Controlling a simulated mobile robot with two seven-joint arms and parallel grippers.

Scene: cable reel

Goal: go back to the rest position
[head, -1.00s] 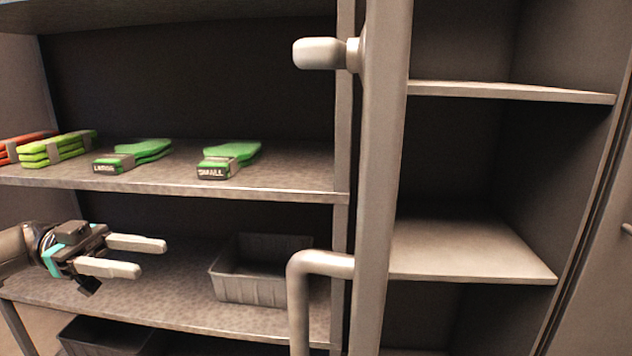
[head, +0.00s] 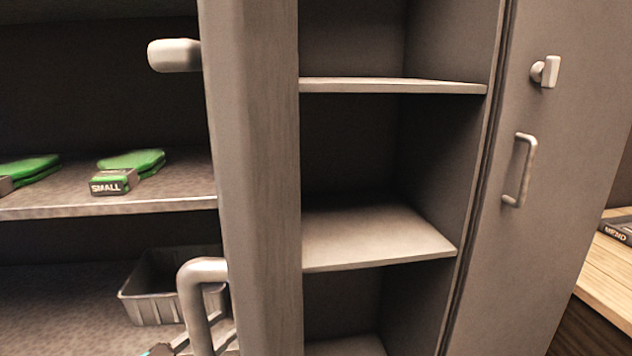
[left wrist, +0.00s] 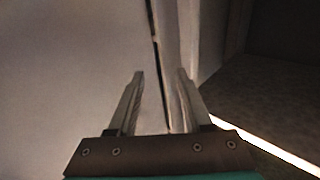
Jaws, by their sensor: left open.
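My left gripper (left wrist: 160,74) is open in the left wrist view, with nothing between its two fingers. Its fingers point at a pale upright surface with a dark vertical gap. In the head view only a small part of the left gripper (head: 216,337) shows at the bottom edge, partly hidden behind the bent door handle (head: 192,300). My right gripper is in neither view.
An open cabinet door edge (head: 255,180) stands upright with a knob (head: 174,55). Left are green packs, one marked SMALL (head: 112,187), and a grey bin (head: 150,305). Right are empty shelves (head: 375,235), another door (head: 555,200) and a wooden table (head: 606,268).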

